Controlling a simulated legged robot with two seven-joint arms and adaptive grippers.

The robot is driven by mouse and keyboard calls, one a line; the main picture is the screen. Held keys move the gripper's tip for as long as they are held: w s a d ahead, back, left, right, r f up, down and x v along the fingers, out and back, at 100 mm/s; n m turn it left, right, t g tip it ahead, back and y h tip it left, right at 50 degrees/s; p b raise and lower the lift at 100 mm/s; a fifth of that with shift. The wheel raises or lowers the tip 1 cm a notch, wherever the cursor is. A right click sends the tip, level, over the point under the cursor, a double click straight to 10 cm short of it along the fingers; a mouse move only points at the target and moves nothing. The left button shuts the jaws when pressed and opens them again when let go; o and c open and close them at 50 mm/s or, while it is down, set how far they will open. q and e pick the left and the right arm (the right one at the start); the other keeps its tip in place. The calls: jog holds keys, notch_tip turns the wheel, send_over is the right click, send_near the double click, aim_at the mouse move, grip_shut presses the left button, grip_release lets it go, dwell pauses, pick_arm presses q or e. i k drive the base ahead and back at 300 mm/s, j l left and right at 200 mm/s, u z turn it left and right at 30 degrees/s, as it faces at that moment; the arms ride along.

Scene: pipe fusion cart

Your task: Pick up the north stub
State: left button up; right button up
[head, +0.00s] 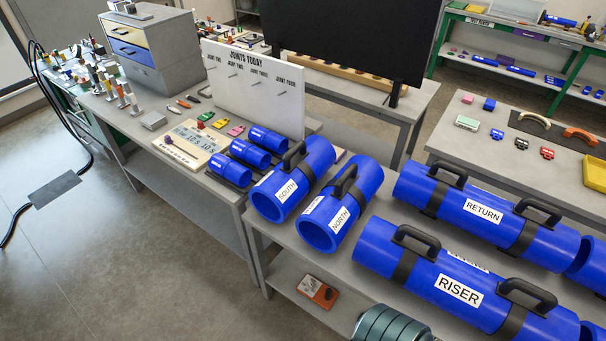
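The north stub (361,197) is a short, thick blue pipe lying on its side on the grey bench. It has a white label reading NORTH, a dark band and a black handle (345,181) on top. Its open end faces the front left. The similar south stub (272,195) lies close on its left, with its own black handle (294,156). Neither of my grippers shows in the head view. A dark ribbed part (392,325) cuts in at the bottom edge; I cannot tell what it is.
The long RISER pipe (385,246) and RETURN pipe (483,206) lie right of the north stub, each with two handles. Small blue pipe pieces (268,139) and a white JOINTS TODAY board (252,87) stand behind left. An orange-red device (317,291) sits on the lower shelf.

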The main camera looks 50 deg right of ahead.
aim_at(327, 221)
jog(key=i+z, duration=0.15)
jog(key=i, duration=0.45)
jog(key=i+j+z, duration=0.2)
jog(key=i, duration=0.35)
jog(key=i+j+z, duration=0.15)
jog(key=i, duration=0.4)
jog(key=j+z, duration=0.1)
jog(key=z, duration=2.3)
jog(key=i+j, duration=0.05)
